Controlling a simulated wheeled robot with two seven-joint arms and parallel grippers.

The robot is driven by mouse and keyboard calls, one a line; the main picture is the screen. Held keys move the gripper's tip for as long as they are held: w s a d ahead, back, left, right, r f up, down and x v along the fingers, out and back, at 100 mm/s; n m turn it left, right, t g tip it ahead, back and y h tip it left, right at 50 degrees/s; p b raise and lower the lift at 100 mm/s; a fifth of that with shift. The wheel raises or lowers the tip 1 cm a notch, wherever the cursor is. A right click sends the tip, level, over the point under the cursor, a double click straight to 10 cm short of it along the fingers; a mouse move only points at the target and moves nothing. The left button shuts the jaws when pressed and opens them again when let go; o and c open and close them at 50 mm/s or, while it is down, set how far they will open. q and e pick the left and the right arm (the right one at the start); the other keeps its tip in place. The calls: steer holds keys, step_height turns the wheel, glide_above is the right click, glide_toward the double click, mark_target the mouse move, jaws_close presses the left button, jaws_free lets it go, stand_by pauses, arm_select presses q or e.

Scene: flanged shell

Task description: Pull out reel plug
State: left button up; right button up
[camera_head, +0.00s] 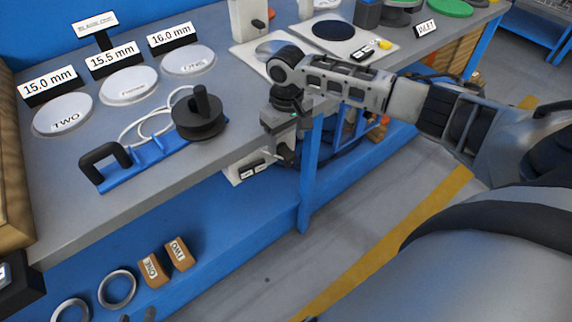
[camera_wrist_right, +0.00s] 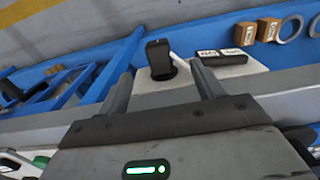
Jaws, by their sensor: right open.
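The black reel (camera_head: 200,115) stands on a blue base with a black handle on the bench, with a pale cable looped beside it. A white outlet box (camera_head: 240,172) hangs at the bench's front edge and also shows in the wrist view (camera_wrist_right: 190,82). A black plug (camera_wrist_right: 159,57) stands up from the box, next to a dark labelled block. My right gripper (camera_head: 284,150) is at the box and hides part of it in the head view. In the wrist view its open fingers (camera_wrist_right: 167,75) lie either side of the plug; contact is not clear. My left gripper is not in view.
Round white discs (camera_head: 62,115) with size signs stand at the back left of the bench (camera_head: 150,205). Metal rings (camera_head: 117,288) and small brown blocks (camera_head: 179,254) lie on the blue shelf below. A blue bench leg (camera_head: 306,190) is close beside my right gripper.

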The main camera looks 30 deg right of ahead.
mark_target(287, 152)
steer(key=shift+f, duration=1.85)
steer(key=shift+p, duration=0.5)
steer(key=shift+p, duration=0.45)
